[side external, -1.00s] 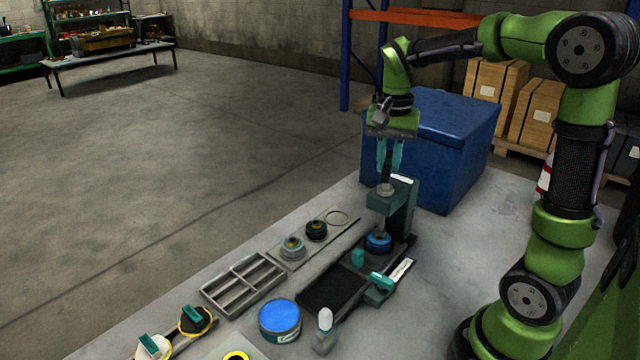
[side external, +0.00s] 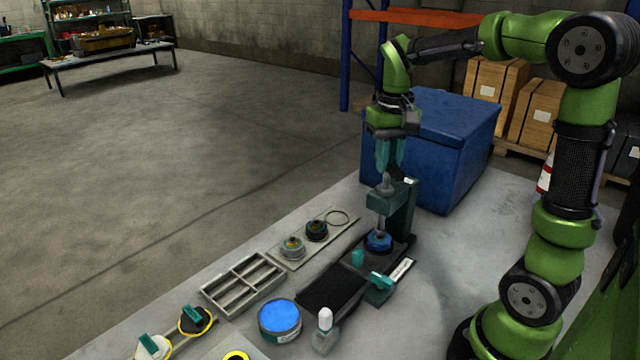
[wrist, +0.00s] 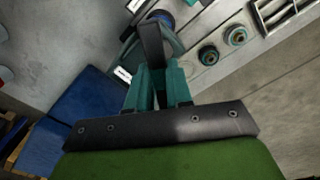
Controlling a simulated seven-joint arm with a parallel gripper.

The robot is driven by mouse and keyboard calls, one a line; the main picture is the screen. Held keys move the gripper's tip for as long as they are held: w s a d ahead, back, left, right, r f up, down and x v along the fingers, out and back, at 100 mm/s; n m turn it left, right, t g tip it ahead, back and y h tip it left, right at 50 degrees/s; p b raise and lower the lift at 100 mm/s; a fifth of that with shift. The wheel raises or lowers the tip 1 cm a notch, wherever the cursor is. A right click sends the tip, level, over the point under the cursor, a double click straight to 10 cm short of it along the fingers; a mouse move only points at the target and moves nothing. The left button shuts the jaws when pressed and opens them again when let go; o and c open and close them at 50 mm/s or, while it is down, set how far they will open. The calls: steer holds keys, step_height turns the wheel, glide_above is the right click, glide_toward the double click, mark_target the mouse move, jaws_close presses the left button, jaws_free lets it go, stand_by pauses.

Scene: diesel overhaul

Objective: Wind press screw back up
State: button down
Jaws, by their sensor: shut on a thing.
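The green bench press (side external: 401,208) stands upright near the far end of the bench. Its grey screw (side external: 381,222) runs down toward a blue round part (side external: 379,241) at the press base. My gripper (side external: 388,168) points straight down above the press, its teal fingers shut on the dark handle at the screw's top. In the wrist view, the dark bar-shaped handle (wrist: 152,45) lies between the teal fingers, and the blue part (wrist: 163,17) shows partly behind it. The exact contact of the fingertips is too small to tell in the side view.
A blue bin (side external: 440,150) stands close behind the press. A plate with two round parts (side external: 304,240), a divided grey tray (side external: 243,283), a blue-lidded tin (side external: 279,318) and a white-capped bottle (side external: 325,330) lie nearer on the bench.

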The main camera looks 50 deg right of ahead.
steer(key=n, duration=0.4)
steer(key=shift+r+n, duration=0.2)
steer(key=shift+n, duration=0.1)
steer(key=c, duration=1)
jaws_free()
steer(key=shift+c, duration=0.2)
steer(key=shift+r, duration=2.7)
